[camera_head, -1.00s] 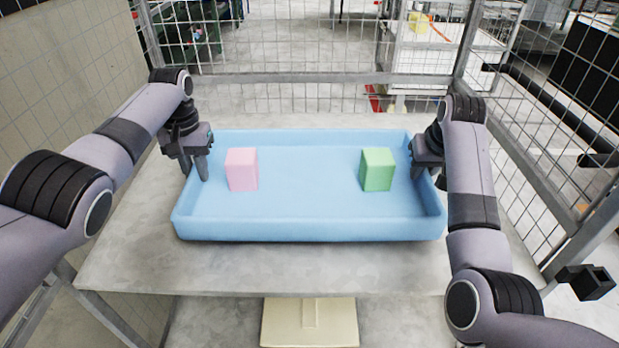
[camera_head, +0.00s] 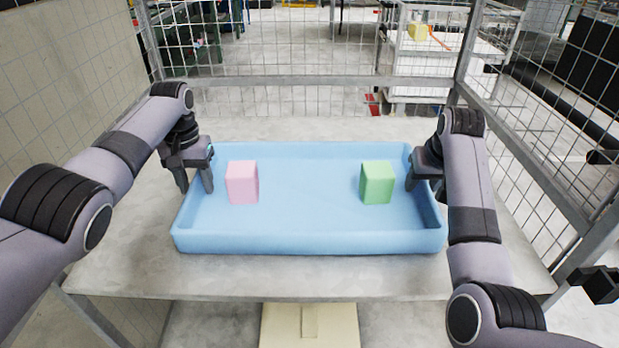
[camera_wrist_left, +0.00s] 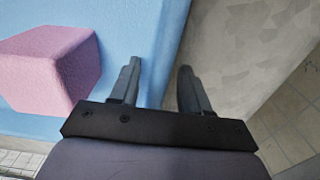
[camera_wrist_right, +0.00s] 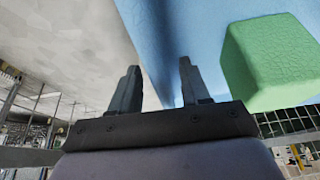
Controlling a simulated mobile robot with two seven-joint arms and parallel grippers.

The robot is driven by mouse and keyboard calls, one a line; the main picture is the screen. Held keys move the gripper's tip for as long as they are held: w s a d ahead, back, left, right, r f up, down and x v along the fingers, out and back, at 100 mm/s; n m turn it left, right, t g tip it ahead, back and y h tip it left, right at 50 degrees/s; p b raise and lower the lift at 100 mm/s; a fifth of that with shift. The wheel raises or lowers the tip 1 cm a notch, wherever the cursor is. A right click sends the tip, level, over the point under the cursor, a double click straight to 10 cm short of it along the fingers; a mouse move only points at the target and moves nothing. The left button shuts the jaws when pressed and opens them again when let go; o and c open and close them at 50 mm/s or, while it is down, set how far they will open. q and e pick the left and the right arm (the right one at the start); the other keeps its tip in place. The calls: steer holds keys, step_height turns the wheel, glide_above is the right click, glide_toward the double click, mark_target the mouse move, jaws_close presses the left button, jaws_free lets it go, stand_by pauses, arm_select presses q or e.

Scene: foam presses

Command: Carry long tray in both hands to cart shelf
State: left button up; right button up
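The long light-blue tray (camera_head: 310,243) lies across a grey, stone-patterned shelf (camera_head: 230,280) in the head view and looks level. My left gripper (camera_head: 194,185) is at its left end wall, one finger inside and one outside. The left wrist view (camera_wrist_left: 160,85) shows these fingers apart, straddling the rim. My right gripper (camera_head: 425,186) straddles the right end wall likewise. Its fingers are also spread in the right wrist view (camera_wrist_right: 158,85). Both grippers look open around the walls; contact is hard to tell.
A pink block (camera_head: 242,182) stands at left inside the tray, a green block (camera_head: 377,182) at right. Bare shelf shows in front of the tray.

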arm_select(q)
steer(key=shift+r, duration=0.15)
arm_select(e)
steer(key=shift+s+r, duration=0.15)
steer(key=shift+r, duration=0.35)
arm_select(q)
step_height(320, 180, up, 12)
arm_select(e)
steer(key=v, duration=1.1)
